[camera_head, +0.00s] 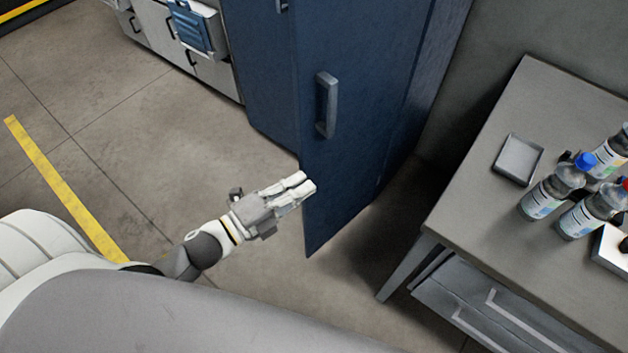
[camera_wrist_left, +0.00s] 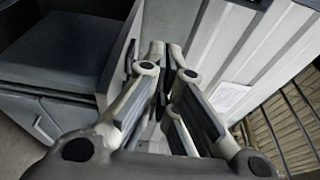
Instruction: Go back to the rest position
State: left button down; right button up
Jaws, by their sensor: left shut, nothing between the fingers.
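My left gripper (camera_head: 308,184) is in the middle of the head view, at the end of an arm that comes in from the left. It is shut and empty. Its fingertips are beside the near edge of the open dark blue cabinet door (camera_head: 350,130); whether they touch it I cannot tell. The door's grey handle (camera_head: 326,105) is above the fingers in the picture, apart from them. In the left wrist view, the closed fingers (camera_wrist_left: 168,62) stand in the middle with nothing held between them. My right gripper is not in view.
A grey table (camera_head: 465,190) with drawers stands at right, bearing a small tray (camera_head: 518,160), several bottles (camera_head: 552,190) and a white box (camera_head: 611,250). Drawers with a blue bin (camera_head: 197,28) are at the back. The floor (camera_head: 130,130) on the left is clear, with a yellow line (camera_head: 65,190).

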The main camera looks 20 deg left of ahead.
pick_arm(q)
jog(key=s+a+f+n+g+y, duration=0.2)
jog(key=a+f+n+y, duration=0.15)
jog(key=f, duration=0.65)
jog(key=s+a+f+n+g+y, duration=0.1)
jog(key=s+a+f+n+y, duration=0.3)
jog(key=f, duration=0.6)
jog(key=a+f+n+g+y, duration=0.1)
jog(key=a+f+n+g, duration=0.3)
jog(key=f, duration=0.6)
jog(key=s+d+f+n+g, duration=0.1)
jog(key=s+f+n+g, duration=0.1)
jog(key=s+f, duration=0.5)
jog(key=s+d+f+n+g, duration=0.2)
jog(key=s+f+n, duration=0.3)
jog(key=s, duration=0.6)
jog(key=s+d+f+n+g+y, duration=0.1)
jog(key=s+d+f+n+g, duration=0.1)
jog(key=s+f, duration=0.6)
jog(key=shift+s+f+n+g, duration=0.3)
jog(key=shift+s+n+g, duration=0.1)
jog(key=shift+n+g, duration=0.3)
jog(key=shift+w, duration=0.1)
